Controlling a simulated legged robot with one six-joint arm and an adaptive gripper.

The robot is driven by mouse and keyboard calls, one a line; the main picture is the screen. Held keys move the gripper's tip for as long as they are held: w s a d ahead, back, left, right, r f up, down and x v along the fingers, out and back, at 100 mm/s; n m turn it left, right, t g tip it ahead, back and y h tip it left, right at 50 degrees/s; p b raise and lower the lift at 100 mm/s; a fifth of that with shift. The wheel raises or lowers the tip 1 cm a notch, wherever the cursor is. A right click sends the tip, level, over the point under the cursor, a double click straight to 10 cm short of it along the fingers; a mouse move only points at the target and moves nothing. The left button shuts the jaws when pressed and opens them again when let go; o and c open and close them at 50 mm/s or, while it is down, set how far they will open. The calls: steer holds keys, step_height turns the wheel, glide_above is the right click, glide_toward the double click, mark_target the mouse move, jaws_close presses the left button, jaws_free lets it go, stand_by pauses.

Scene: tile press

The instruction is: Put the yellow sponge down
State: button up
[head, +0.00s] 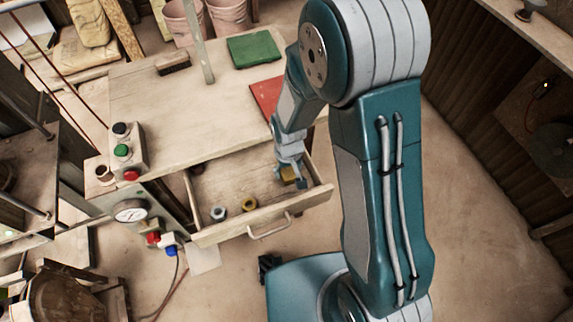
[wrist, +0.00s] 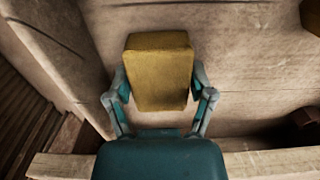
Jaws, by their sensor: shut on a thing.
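The yellow sponge (wrist: 159,70) is a block held between the two fingers of my gripper (wrist: 160,88) in the wrist view. In the head view my gripper (head: 291,175) reaches down into the right part of the open drawer (head: 222,182), with a bit of the sponge (head: 289,172) showing beside it. The gripper is shut on the sponge. The drawer's wooden floor lies below it; I cannot tell whether the sponge touches that floor.
Two small rings, one grey (head: 218,213) and one yellow (head: 249,205), lie near the drawer front. A green cloth (head: 254,48), a red mat (head: 267,96) and a brush (head: 173,63) are on the bench top. A button box (head: 125,152) stands at its left edge. The drawer's middle is bare.

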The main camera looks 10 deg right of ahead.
steer(key=shift+f, duration=0.25)
steer(key=o, duration=1)
steer(key=shift+c, duration=0.2)
steer(key=shift+r, duration=0.1)
step_height(320, 180, up, 12)
step_height(320, 180, up, 11)
steer(key=m+t, duration=0.1)
steer(key=t, duration=0.2)
glide_above(288, 169)
steer(key=s+d, duration=0.4)
steer(key=d, duration=0.1)
steer(key=s+d+r+m+t, duration=0.2)
steer(key=s+d+r, duration=0.3)
steer(key=s+r, duration=0.3)
steer(key=shift+s+d+t, duration=0.15)
steer(key=shift+s+t, duration=0.15)
steer(key=shift+s, duration=0.25)
